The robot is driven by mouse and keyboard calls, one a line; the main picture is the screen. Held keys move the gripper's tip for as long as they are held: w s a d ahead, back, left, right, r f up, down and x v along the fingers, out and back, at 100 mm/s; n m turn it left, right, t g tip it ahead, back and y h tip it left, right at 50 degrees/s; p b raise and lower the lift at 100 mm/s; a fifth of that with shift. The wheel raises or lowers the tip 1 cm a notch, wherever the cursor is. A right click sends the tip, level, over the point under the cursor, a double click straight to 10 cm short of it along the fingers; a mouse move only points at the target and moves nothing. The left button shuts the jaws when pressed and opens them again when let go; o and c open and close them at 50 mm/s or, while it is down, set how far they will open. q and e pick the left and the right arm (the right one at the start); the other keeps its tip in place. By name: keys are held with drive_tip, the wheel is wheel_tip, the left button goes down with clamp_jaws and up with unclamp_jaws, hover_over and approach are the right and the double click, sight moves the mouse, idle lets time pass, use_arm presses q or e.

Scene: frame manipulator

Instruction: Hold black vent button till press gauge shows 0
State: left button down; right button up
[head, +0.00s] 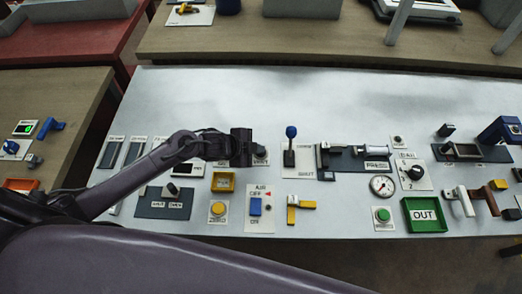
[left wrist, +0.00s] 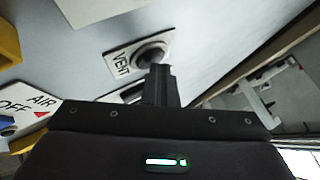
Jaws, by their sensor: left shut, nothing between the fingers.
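The black vent button (left wrist: 150,55) sits on a white plate marked VENT (left wrist: 120,64) in the left wrist view. In the head view the plate (head: 261,161) is partly hidden behind my left gripper (head: 248,150). That gripper is shut and empty. Its fingertips, also in the left wrist view (left wrist: 160,69), are right at the button's near edge; I cannot tell whether they touch or press it. The round white press gauge (head: 382,186) is right of centre in the head view; its reading is too small to make out. My right gripper is not in view.
The grey panel also holds a blue-knobbed lever (head: 291,132), an AIR switch (head: 255,207), a yellow button (head: 218,209), a green button (head: 383,215) and a green OUT tray (head: 425,214). Clear panel lies along the back edge.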

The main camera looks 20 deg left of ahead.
use_arm(q)
drive_tip(key=shift+r+p, duration=0.8)
wheel_tip(320, 180, up, 5)
drive_tip(key=p, duration=0.4)
drive_tip(key=shift+p, duration=0.35)
